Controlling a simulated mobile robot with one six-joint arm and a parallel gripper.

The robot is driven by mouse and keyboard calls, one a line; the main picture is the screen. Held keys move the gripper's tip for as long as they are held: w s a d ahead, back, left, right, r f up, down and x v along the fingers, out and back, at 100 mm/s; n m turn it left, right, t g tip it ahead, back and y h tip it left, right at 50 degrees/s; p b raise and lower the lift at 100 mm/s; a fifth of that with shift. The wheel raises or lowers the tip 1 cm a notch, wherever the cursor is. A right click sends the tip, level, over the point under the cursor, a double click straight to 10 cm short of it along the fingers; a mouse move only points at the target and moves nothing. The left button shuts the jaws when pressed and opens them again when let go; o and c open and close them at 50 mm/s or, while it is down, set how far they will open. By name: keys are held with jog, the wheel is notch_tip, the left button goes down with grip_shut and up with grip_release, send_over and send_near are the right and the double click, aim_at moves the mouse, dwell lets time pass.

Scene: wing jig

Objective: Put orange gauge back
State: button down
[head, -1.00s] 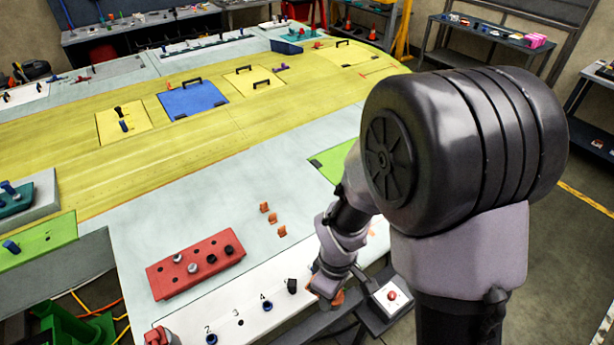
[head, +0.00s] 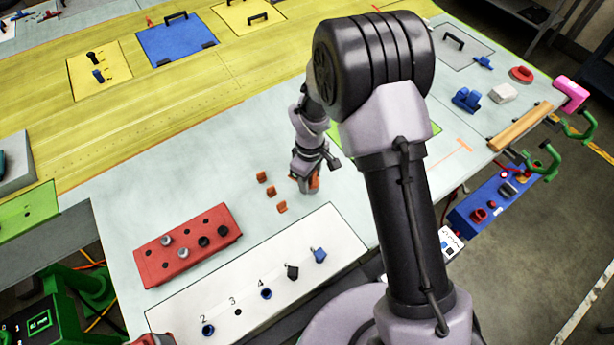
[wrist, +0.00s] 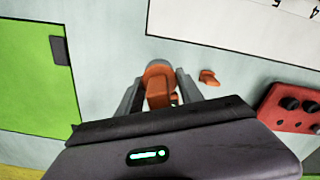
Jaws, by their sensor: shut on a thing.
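The orange gauge (wrist: 158,85) is between the two fingers of my gripper (wrist: 158,100) in the wrist view. My gripper (head: 307,186) is shut on it, low over the pale grey table surface (head: 200,150) in the head view. I cannot tell whether the gauge (head: 314,182) touches the table. One orange block (wrist: 209,77) shows right of the fingers in the wrist view. My fingers and wrist hide part of the gauge.
A red block with holes and pegs (head: 150,262) lies to the front left. A white numbered plate (head: 215,290) with blue and dark pieces lies in front. A green panel (wrist: 35,70) lies on the other side. Bare table surrounds the orange blocks.

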jog(key=shift+w+a+f, duration=0.1)
jog(key=shift+w+a, duration=0.15)
jog(key=shift+w, duration=0.25)
jog(key=shift+w+a+f, duration=0.1)
jog(key=shift+w+a, duration=0.1)
jog(key=shift+w, duration=0.3)
notch_tip(320, 180, down, 4)
jog(key=shift+r+b, duration=0.2)
jog(key=shift+b, duration=0.8)
jog(key=shift+r, duration=0.15)
jog(key=c, duration=0.8)
grip_release()
jog(key=shift+o, duration=0.2)
